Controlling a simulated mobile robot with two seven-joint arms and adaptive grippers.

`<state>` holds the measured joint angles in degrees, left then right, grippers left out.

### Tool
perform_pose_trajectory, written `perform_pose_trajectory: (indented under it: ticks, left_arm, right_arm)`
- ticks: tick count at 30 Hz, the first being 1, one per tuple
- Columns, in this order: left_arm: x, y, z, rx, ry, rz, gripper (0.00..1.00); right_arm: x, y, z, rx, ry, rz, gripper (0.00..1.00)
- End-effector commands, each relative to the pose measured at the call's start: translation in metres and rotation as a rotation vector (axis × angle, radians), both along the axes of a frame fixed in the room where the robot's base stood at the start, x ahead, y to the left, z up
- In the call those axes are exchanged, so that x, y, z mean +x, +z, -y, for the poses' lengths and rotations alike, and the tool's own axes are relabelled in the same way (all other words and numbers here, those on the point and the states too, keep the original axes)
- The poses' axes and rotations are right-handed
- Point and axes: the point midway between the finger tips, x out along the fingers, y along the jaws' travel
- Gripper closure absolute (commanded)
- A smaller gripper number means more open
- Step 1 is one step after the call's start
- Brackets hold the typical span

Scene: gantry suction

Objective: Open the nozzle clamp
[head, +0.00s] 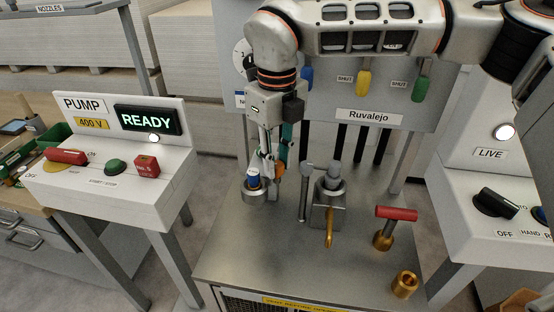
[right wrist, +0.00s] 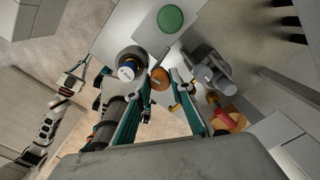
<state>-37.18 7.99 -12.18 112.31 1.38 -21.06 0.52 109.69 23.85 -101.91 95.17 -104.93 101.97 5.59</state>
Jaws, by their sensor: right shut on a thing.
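My right gripper (head: 272,172) reaches down from above onto the left side of the steel bench. It is shut on a round orange knob (head: 280,172), which shows between the teal fingertips in the right wrist view (right wrist: 160,79). Just left of the knob, a nozzle with a blue and white top (head: 253,181) stands in a round metal holder (head: 254,196). I take the knob to be part of the nozzle clamp; the fingers hide how it joins. My left gripper (right wrist: 76,76) shows small at the left of the right wrist view, its jaws too small to judge.
Right of the holder stands a grey fitting (head: 331,188) with a brass hook, beside an upright grey lever (head: 306,190). A red T-handle (head: 397,213) and a brass cup (head: 405,284) are farther right. The pump panel (head: 125,150) reads READY. The bench front is clear.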

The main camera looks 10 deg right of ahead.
Motion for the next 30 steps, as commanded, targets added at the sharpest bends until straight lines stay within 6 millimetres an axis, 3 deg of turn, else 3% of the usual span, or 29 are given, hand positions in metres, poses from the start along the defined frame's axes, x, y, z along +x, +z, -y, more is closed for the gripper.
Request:
perform_pose_trajectory:
  ticks: [9,10,12,30]
  left_arm:
    - [0.0003,0.0004,0.0,0.0,0.0,0.001,1.0]
    - [0.0003,0.0005,0.0001,0.0,0.0,0.001,1.0]
    - [0.0005,0.0009,0.0002,-0.001,0.0,0.002,1.0]
    - [0.0007,0.0022,-0.0002,0.001,0.0,0.002,1.0]
  right_arm:
    - [-0.0005,-0.0006,0.0002,0.0,-0.002,-0.002,1.0]
    - [-0.0005,-0.0006,0.0002,0.0,-0.002,-0.002,0.73]
    - [-0.0004,-0.0006,0.0003,-0.001,-0.002,-0.002,0.61]
    - [-0.0002,0.0003,0.0001,0.0,0.033,0.0,0.61]
